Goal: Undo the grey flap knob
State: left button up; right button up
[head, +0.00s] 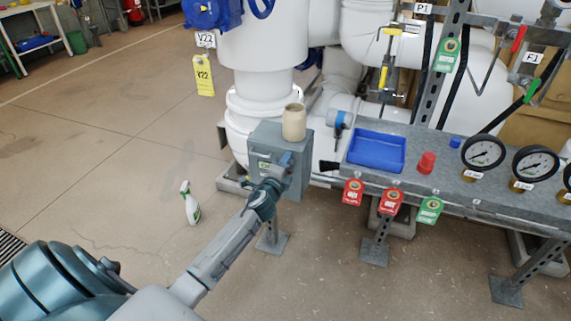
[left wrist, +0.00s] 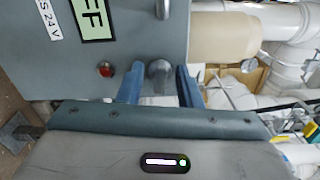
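The grey box (head: 265,140) stands on a post in the middle of the head view. In the left wrist view its front face (left wrist: 130,40) fills the upper left, with a green display-like label (left wrist: 92,18). The grey knob (left wrist: 160,72) is a small rounded piece on this face. My left gripper (head: 284,168) is at the box front. In the left wrist view its blue fingers (left wrist: 160,84) are apart, one on each side of the knob, with a gap visible on both sides. The knob is hidden by the gripper in the head view. My right gripper is not in view.
A beige jar (head: 294,122) stands on top of the box. A red button or lamp (left wrist: 105,69) sits beside the knob. To the right is a grey bench with a blue tray (head: 377,150), a red cap (head: 427,162) and gauges (head: 484,153). A spray bottle (head: 190,203) stands on the floor.

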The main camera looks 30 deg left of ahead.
pick_arm(q)
jog(key=v, duration=1.1)
jog(key=shift+b, duration=0.3)
jog(key=shift+w+a, duration=0.1)
